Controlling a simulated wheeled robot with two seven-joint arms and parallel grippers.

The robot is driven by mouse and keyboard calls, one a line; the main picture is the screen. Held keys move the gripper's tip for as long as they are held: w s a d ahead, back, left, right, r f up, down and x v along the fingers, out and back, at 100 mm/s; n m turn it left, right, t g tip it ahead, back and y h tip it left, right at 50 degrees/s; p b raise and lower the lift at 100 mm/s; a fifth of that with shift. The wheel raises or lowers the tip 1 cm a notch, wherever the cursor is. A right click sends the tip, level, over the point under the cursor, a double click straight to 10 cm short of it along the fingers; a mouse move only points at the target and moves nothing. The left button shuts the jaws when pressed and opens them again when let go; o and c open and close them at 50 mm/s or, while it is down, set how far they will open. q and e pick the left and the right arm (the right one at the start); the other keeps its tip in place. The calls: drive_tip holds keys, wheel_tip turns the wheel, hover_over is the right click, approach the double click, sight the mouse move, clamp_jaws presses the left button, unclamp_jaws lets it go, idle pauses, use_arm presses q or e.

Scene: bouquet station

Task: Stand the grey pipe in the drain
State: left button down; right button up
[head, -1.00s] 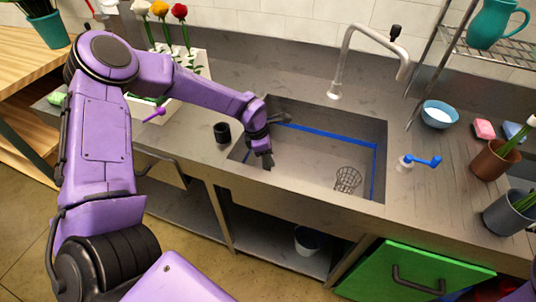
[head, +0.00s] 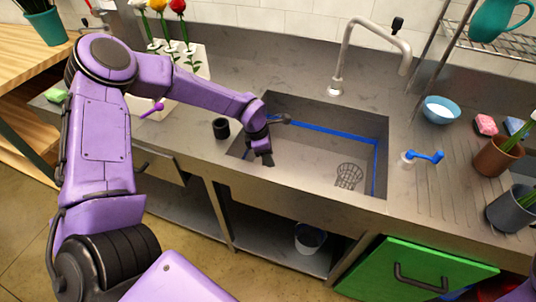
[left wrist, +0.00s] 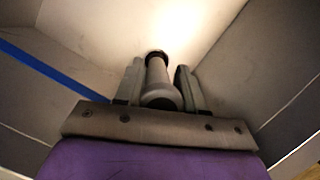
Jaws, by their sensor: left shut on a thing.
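My left gripper (head: 266,162) reaches down into the left part of the sink (head: 310,165). In the left wrist view the gripper (left wrist: 158,85) is shut on the grey pipe (left wrist: 158,78), with a finger on each side of it. The pipe's far end meets the dark round drain (left wrist: 156,54) in the sink floor; I cannot tell whether it is inside or just above it. In the head view the gripper and sink wall hide the pipe and drain. My right gripper is not in view.
A blue line (head: 340,135) runs along the sink walls. A black cup (head: 221,128) stands left of the sink, a tap (head: 338,75) behind it, and a blue-handled item (head: 425,157) to its right.

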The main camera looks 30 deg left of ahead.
use_arm(q)
drive_tip(key=shift+f+b, duration=0.65)
drive_tip(key=shift+f, duration=0.15)
drive_tip(key=c, duration=0.6)
unclamp_jaws()
drive_tip(key=v, duration=1)
drive_tip(key=shift+r, duration=0.25)
drive_tip(key=shift+r, duration=0.15)
